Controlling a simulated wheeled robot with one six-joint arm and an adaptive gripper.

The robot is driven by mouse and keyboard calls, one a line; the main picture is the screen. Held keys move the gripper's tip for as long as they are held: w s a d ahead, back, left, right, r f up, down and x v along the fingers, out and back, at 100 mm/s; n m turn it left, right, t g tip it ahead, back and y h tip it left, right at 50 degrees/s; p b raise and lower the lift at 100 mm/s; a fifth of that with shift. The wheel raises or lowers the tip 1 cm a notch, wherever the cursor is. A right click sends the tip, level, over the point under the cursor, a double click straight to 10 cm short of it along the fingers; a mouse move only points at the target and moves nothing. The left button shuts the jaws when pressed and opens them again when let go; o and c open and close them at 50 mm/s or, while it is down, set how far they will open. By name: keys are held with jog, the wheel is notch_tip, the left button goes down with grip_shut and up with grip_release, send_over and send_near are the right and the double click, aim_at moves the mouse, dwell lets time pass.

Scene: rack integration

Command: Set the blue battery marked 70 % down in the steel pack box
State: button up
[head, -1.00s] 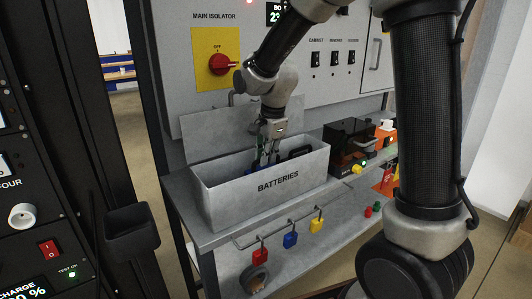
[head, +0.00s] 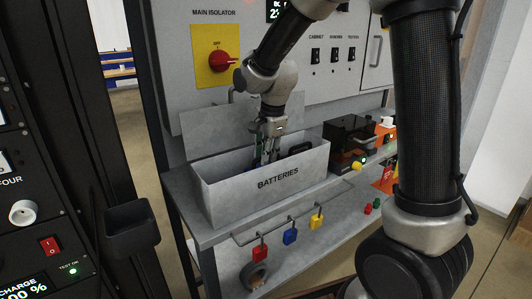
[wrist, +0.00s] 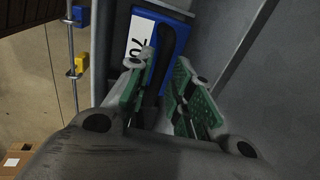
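The blue battery (wrist: 180,50) has a white label reading 70 and a black handle (wrist: 166,58). It is inside the steel pack box (head: 225,200) marked BATTERIES, next to a grey wall in the wrist view. My gripper (wrist: 163,72) reaches down into the box, its green-padded fingers on either side of the handle. They look parted, with a gap around the handle. In the head view my gripper (head: 266,160) is over the left-middle of the box. The box's front wall hides the battery's base, so its contact with the floor cannot be seen.
A black handle (head: 300,149) shows inside the box on the right. Red, blue and yellow padlocks (head: 290,236) hang on a rail in front. A black device (head: 350,142) stands right of the box. The panel with the red isolator switch (head: 223,62) rises behind.

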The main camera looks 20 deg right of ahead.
jog(key=shift+o, duration=0.5)
jog(key=shift+f, duration=0.1)
jog(key=a+v, duration=0.1)
jog(key=v, duration=1.1)
jog(key=s+d+n+t, duration=0.1)
jog(key=s+d+n, duration=0.6)
jog(key=s, duration=0.5)
jog(key=s+d+n+t, duration=0.1)
jog(key=s+d+n, duration=0.6)
jog(key=s, duration=0.4)
jog(key=shift+s+d+h, duration=0.4)
jog(key=shift+d, duration=0.25)
jog(key=shift+f, duration=0.15)
jog(key=shift+c, duration=0.3)
